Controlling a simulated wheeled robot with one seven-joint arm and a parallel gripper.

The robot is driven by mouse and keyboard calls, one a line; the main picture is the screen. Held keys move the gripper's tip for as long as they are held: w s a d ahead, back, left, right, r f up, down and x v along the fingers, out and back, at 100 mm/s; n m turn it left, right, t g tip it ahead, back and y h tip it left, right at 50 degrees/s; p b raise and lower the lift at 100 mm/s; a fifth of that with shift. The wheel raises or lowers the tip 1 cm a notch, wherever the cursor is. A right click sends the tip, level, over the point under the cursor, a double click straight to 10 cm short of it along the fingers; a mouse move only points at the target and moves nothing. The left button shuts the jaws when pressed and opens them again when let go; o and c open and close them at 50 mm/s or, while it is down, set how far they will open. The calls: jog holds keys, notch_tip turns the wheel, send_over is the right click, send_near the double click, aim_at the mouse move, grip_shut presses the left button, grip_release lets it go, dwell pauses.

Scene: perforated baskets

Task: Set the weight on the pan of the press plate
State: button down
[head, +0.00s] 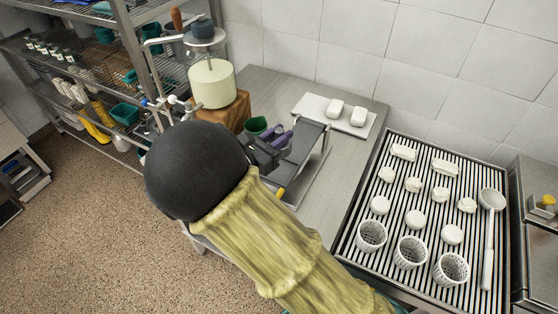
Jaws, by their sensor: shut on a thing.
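The press stands at the back left of the bench. A pale round block (212,84) rests on its brown wooden base (237,108). Above the block is a round press plate (204,40) with a dark, short cylinder (203,27) on top; I cannot tell whether this is the weight. My gripper (277,143), dark with purple parts, is to the right of and lower in view than the press, partly behind my black arm joint. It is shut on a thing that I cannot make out. A dark green cup-shaped thing (256,126) shows beside the purple parts.
A slatted drain table (398,222) with white pieces, perforated baskets and a ladle (489,235) is at right. Metal shelves (85,66) stand left.

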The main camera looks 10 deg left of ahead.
jog(key=shift+f, duration=1.85)
jog(key=shift+f+p, duration=0.45)
jog(key=shift+f, duration=1.6)
jog(key=shift+f, duration=0.15)
jog(key=c, duration=1.3)
grip_release()
jog(key=shift+f, duration=0.1)
jog(key=shift+o, duration=0.2)
jog(key=b+v, duration=0.3)
jog(key=v, duration=0.9)
